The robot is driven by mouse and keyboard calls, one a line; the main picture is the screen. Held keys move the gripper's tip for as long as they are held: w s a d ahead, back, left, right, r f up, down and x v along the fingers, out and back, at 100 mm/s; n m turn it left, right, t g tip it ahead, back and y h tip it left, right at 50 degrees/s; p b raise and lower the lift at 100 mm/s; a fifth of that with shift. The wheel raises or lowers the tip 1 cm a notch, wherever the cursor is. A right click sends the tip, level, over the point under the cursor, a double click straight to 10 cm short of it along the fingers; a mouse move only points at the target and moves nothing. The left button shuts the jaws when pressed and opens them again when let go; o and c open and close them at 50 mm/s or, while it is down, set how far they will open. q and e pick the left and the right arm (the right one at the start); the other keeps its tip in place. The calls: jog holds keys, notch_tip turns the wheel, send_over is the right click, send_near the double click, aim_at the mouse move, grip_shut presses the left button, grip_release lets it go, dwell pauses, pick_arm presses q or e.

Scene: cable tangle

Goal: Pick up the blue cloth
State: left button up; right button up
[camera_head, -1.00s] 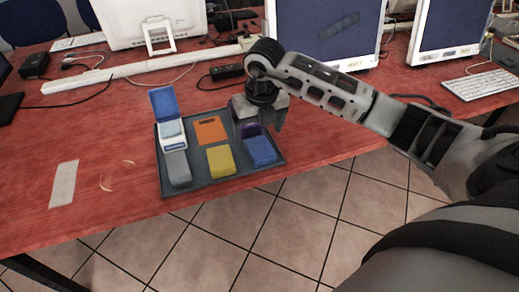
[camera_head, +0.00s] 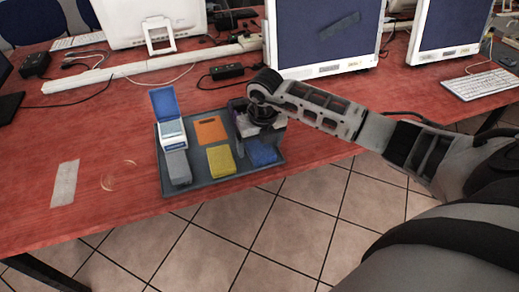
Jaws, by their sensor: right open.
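The blue cloth (camera_head: 262,156) looks like a small folded block lying in the front right part of a dark grey tray (camera_head: 220,184) on the red table. My right gripper (camera_head: 261,139) points down just above and behind the blue cloth, with its jaws open. Its fingers hide part of the cloth's far side, and I cannot tell whether they touch it. My left gripper is not in view.
The tray also holds a yellow block (camera_head: 220,161), an orange piece (camera_head: 210,131), a grey block (camera_head: 178,167) and a white-and-blue case with its lid up (camera_head: 171,132). A monitor (camera_head: 322,35) stands behind. The table left of the tray is mostly clear.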

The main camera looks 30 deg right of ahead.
jog(key=shift+f, duration=0.25)
dwell(0.3)
jog(key=c, duration=1.1)
jog(key=shift+r, duration=0.2)
jog(key=shift+r, duration=0.6)
jog(key=s+a+r, duration=0.1)
jog(key=r, duration=0.1)
jog(key=s+a+r, duration=0.1)
jog(key=r, duration=0.1)
jog(key=a+r, duration=0.1)
jog(key=r, duration=0.2)
jog(key=shift+s+r+b, duration=0.1)
jog(key=shift+s+b, duration=0.2)
jog(key=shift+s, duration=0.1)
jog(key=s+a+r, duration=0.1)
jog(key=s+a, duration=0.1)
jog(key=s+a+r, duration=0.3)
jog(key=s+a, duration=0.2)
jog(key=shift+r+b, duration=0.35)
jog(key=shift+r, duration=0.05)
